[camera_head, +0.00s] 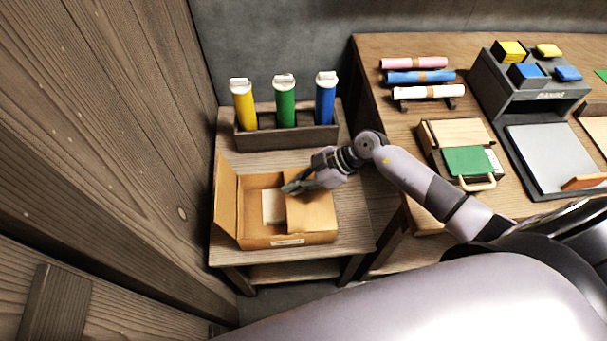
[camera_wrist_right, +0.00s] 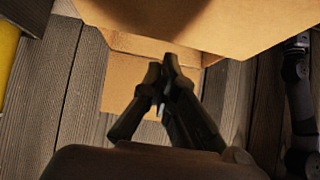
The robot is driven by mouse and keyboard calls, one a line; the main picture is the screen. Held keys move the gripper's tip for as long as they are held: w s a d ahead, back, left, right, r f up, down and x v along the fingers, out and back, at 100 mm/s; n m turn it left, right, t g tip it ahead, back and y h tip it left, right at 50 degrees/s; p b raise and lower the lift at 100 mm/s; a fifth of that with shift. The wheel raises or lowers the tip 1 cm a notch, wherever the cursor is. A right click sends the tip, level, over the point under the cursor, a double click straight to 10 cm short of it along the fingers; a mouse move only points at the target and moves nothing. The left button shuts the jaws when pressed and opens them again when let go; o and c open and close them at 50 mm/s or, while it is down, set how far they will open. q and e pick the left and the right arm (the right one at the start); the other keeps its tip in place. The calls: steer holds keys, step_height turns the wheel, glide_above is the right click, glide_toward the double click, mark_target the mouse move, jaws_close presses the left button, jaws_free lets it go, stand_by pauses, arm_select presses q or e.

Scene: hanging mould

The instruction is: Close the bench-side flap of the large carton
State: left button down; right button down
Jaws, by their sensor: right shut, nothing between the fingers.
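The large carton (camera_head: 283,240) is an open brown cardboard box on a small wooden side table. Its left flap (camera_head: 226,200) stands up and leans outward. The bench-side flap (camera_head: 312,213), on the right, appears folded inward over the right part of the opening. A pale patch (camera_head: 273,207) shows inside the carton. My right gripper (camera_head: 288,189) is shut and empty, over the carton's opening at the bench-side flap's far corner; I cannot tell whether it touches. In the right wrist view the fingertips (camera_wrist_right: 163,75) are close together before cardboard (camera_wrist_right: 200,28). My left gripper is not in view.
A rack (camera_head: 286,137) with yellow, green and blue tubes stands behind the carton. The workbench (camera_head: 390,130) on the right holds rolls, a green-topped box (camera_head: 468,161) and a grey stand. A wooden wall (camera_head: 110,120) bounds the left.

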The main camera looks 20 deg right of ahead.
mark_target(288, 198)
steer(key=shift+f, duration=0.8)
steer(key=shift+w+a+f+h+p, duration=0.1)
steer(key=shift+a+f+h+p, duration=0.15)
steer(key=shift+p, duration=0.95)
steer(key=shift+f+h+p, duration=0.35)
steer(key=shift+f+p, duration=0.1)
steer(key=shift+f, duration=0.4)
steer(key=shift+s, duration=0.2)
